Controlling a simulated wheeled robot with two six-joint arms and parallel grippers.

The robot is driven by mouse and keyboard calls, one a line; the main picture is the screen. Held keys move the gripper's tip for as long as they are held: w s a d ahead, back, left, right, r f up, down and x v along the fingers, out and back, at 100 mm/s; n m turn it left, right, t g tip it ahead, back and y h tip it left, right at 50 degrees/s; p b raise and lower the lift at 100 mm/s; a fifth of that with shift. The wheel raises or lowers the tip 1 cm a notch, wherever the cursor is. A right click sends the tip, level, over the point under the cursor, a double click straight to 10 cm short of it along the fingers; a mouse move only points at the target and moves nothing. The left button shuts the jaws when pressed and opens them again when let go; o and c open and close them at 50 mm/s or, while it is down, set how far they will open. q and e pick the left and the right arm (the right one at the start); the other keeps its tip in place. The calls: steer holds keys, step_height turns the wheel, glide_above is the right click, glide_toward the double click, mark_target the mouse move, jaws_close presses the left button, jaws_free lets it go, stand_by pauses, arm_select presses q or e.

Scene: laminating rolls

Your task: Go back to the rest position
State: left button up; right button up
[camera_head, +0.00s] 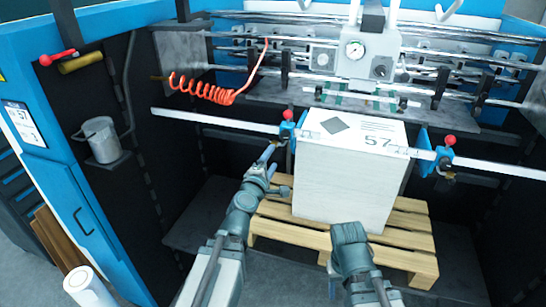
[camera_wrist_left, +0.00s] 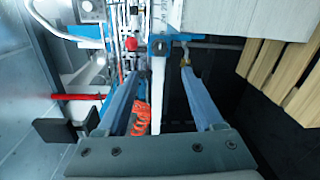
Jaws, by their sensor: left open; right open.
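My left gripper (camera_head: 272,158) is open, just in front of the left blue clamp (camera_head: 287,127) with its red knob. In the left wrist view my left gripper (camera_wrist_left: 161,72) has its two fingers spread, with the metal rail (camera_wrist_left: 158,85) showing between them and the clamp (camera_wrist_left: 160,46) beyond the tips. I cannot tell whether they touch. My right gripper (camera_head: 349,234) is low in front of the white block (camera_head: 340,185), apart from the rail; its fingers are mostly hidden.
The block, marked 57, stands on a wooden pallet (camera_head: 275,230) between the left clamp and a right blue clamp (camera_head: 444,160). A gauge unit (camera_head: 365,55) and rollers are behind. A white cylinder (camera_head: 88,287) stands front left.

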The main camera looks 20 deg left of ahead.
arm_select(q)
steer(key=s+d+f+m+g+h, duration=0.3)
steer(key=d+f+m+g, duration=0.15)
steer(key=d+m, duration=0.35)
steer(key=s+d+f+m+g+h, duration=0.35)
steer(key=d+f+m, duration=0.2)
steer(key=d, duration=0.35)
steer(key=s+d+f+m+g+y, duration=0.3)
steer(key=s+f+m+g, duration=0.2)
steer(key=s+f, duration=0.25)
steer(key=s+a+f+m+g+y, duration=0.3)
steer(key=s+a+m+g+y, duration=0.1)
steer(key=s, duration=0.6)
steer(key=shift+s+a+g+y, duration=0.3)
steer(key=shift+a+g+y, duration=0.1)
steer(key=shift+a+y, duration=0.4)
steer(key=shift+m, duration=0.25)
